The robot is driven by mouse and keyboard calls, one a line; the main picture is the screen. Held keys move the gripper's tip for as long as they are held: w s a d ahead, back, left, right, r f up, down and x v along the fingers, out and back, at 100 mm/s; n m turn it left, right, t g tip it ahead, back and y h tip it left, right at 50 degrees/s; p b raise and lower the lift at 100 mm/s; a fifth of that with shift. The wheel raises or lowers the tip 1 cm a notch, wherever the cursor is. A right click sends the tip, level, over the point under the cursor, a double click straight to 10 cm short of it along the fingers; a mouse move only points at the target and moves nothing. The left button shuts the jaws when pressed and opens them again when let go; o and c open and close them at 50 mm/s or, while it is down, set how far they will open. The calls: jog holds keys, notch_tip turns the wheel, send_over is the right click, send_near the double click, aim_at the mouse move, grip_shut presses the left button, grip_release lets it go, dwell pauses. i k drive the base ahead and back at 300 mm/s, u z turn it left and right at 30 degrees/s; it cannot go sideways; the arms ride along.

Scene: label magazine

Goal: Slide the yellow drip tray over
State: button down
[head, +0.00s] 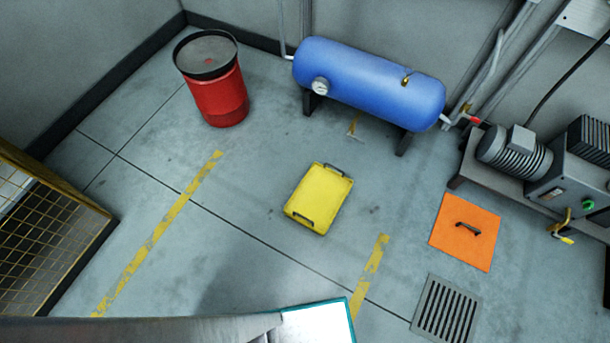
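The yellow drip tray (320,198) lies on the grey concrete floor near the middle of the head view. It is a shallow rectangle, turned a little, with a dark handle at its far end and another at its near end. It lies between two worn yellow floor lines and touches nothing but the floor. My gripper's fingers do not show. A grey shape along the bottom edge looks like part of my own body.
A red drum (218,95) stands at upper left and a blue tank (368,82) on legs stands behind the tray. An orange plate (465,232) with a handle and a floor grate (446,309) lie right. A motor unit (515,150) stands far right, a mesh cage (45,240) left. Floor around the tray is clear.

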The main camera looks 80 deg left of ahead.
aim_at(315, 204)
jog(key=k, duration=0.85)
jog(key=u, duration=1.7)
